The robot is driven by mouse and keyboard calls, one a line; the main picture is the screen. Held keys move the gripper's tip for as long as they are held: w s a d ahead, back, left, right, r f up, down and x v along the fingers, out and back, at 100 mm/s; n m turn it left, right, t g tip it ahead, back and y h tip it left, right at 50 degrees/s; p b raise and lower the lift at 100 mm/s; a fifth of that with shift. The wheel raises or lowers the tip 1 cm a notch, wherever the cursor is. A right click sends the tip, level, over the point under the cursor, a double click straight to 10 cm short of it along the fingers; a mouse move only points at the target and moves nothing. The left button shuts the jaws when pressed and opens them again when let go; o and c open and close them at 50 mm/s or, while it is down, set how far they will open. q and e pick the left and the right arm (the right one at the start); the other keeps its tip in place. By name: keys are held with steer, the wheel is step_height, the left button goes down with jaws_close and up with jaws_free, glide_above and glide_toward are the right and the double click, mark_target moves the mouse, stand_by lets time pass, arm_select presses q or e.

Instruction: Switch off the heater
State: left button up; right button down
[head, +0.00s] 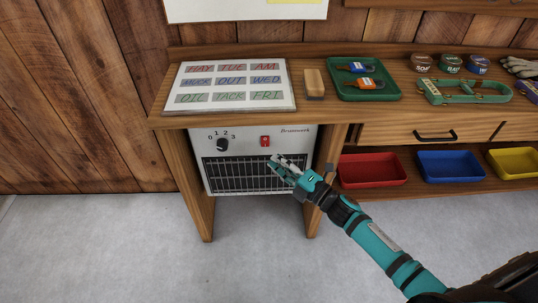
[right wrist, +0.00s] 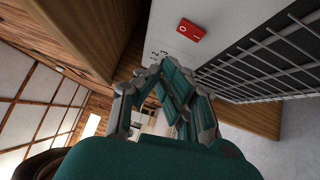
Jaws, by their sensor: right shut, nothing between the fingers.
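The heater (head: 265,187) is a white box with a dark grille, under the left end of the wooden bench. Its front has a black dial (head: 222,144) marked 0 to 3 at the upper left and a red switch (head: 265,141) to the right. The dial's setting is too small to read. My right gripper (head: 276,166) is shut and empty in front of the grille, below and slightly right of the switch. In the right wrist view, the red switch (right wrist: 191,30) shows beyond and above the gripper's fingers (right wrist: 172,75), apart from them. My left gripper is out of view.
A board of word cards (head: 229,108), a brush (head: 314,84) and a green tray (head: 363,91) are on the bench top. A bench leg (head: 316,212) stands right of the heater, near my right arm. Red (head: 371,170) and blue (head: 450,165) bins sit on the lower shelf.

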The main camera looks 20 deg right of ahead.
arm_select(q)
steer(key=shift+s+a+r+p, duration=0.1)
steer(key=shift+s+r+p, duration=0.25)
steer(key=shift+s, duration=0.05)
arm_select(e)
steer(key=v, duration=0.6)
steer(key=shift+r, duration=0.55)
